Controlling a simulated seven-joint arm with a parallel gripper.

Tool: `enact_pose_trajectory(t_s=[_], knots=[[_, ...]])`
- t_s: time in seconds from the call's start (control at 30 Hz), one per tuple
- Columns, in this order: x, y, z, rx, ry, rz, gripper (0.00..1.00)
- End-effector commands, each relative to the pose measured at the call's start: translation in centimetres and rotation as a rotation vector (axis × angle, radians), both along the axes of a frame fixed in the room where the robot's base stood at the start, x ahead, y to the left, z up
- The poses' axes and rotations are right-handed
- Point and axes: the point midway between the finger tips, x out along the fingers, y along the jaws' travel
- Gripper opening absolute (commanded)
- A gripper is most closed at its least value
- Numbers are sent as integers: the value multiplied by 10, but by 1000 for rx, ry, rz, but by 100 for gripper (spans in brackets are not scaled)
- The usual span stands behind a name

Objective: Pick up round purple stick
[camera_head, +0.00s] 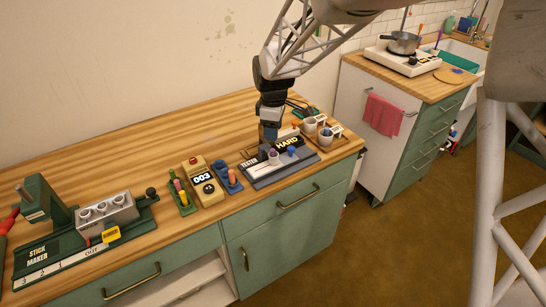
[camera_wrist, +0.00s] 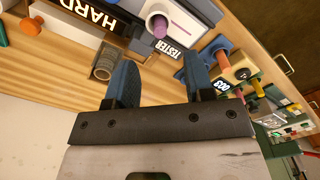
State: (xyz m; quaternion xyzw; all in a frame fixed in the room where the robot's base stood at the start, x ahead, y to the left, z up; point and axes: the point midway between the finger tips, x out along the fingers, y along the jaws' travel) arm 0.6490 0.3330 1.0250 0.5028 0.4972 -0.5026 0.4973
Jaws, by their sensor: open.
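The round purple stick (camera_wrist: 160,28) stands in a pale round cup on the tester (camera_wrist: 190,18) in the wrist view. My gripper (camera_head: 268,138) points down over the back of the tester. In the wrist view its two blue fingers (camera_wrist: 158,62) are apart with nothing between them. The stick lies beyond the fingertips, roughly in line with the gap, and does not appear to touch them.
A grey ribbed cylinder (camera_wrist: 105,62) is close to one finger. The HARD display (camera_head: 287,143) stands beside my gripper, with cups (camera_head: 310,126) to its right. Left are a blue holder with an orange stick (camera_head: 231,174), the 003 device (camera_head: 203,180) and the stick maker (camera_head: 105,214).

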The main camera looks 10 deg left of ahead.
Motion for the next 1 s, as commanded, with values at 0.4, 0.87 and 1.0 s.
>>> enact_pose_trajectory(t_s=[0.4, 0.87, 1.0], knots=[[0, 0, -24, 0, 0, -1, 48], [0, 0, -36, -1, 1, -1, 48], [0, 0, -53, -2, 3, -1, 48]])
